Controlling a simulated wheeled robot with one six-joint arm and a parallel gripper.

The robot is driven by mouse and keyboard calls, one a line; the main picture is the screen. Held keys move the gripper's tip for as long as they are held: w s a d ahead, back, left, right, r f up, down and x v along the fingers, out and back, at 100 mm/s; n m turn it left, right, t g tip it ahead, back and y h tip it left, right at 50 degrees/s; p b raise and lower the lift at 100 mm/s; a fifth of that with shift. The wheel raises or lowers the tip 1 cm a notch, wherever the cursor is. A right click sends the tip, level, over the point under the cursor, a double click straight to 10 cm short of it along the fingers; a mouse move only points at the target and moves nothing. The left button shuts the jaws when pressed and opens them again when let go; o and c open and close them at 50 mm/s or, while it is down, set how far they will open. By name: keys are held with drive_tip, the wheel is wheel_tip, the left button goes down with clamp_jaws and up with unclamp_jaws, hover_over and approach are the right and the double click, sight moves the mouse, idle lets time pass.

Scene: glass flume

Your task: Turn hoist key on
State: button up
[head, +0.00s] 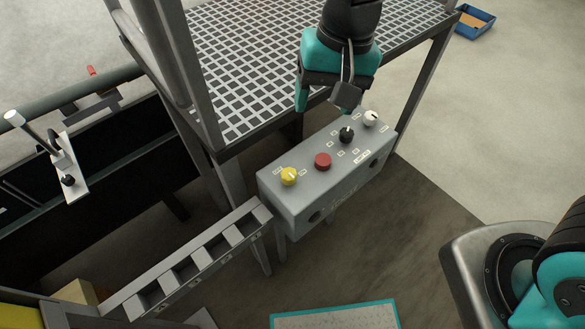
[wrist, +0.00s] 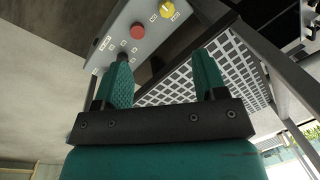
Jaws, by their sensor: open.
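A grey control box (head: 318,190) stands by the grated platform. Its top carries a yellow knob (head: 289,176), a red button (head: 322,160), a black knob (head: 346,134) and a white knob (head: 370,117). Their labels are too small to read, so I cannot tell which one is the hoist key. My gripper (head: 322,106) is open and empty, above and behind the box's far end, near the black and white knobs. In the wrist view, the yellow knob (wrist: 167,10) and red button (wrist: 137,31) show beyond the fingers. The left finger partly hides the black knob, and the white knob is not visible.
The grated platform (head: 240,60) with its metal frame lies right behind the box. A slotted grey rail (head: 190,265) runs to the lower left. A dark flume tank (head: 110,175) is at left. A blue tray (head: 474,22) lies on open floor at the far right.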

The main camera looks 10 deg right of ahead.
sight(289, 173)
drive_tip(key=w+a+f+m+h, duration=0.2)
drive_tip(key=w+a+f+m, duration=0.25)
drive_tip(key=f, duration=0.55)
drive_tip(key=f+p, duration=0.1)
drive_tip(key=f, duration=0.4)
drive_tip(key=f+p, duration=0.2)
drive_tip(key=f, duration=0.4)
drive_tip(key=f+p, duration=0.1)
drive_tip(key=f, duration=0.4)
drive_tip(key=shift+s+a+f, duration=0.1)
drive_tip(key=shift+a+f, duration=0.2)
drive_tip(key=shift+a, duration=0.1)
drive_tip(key=c, duration=0.9)
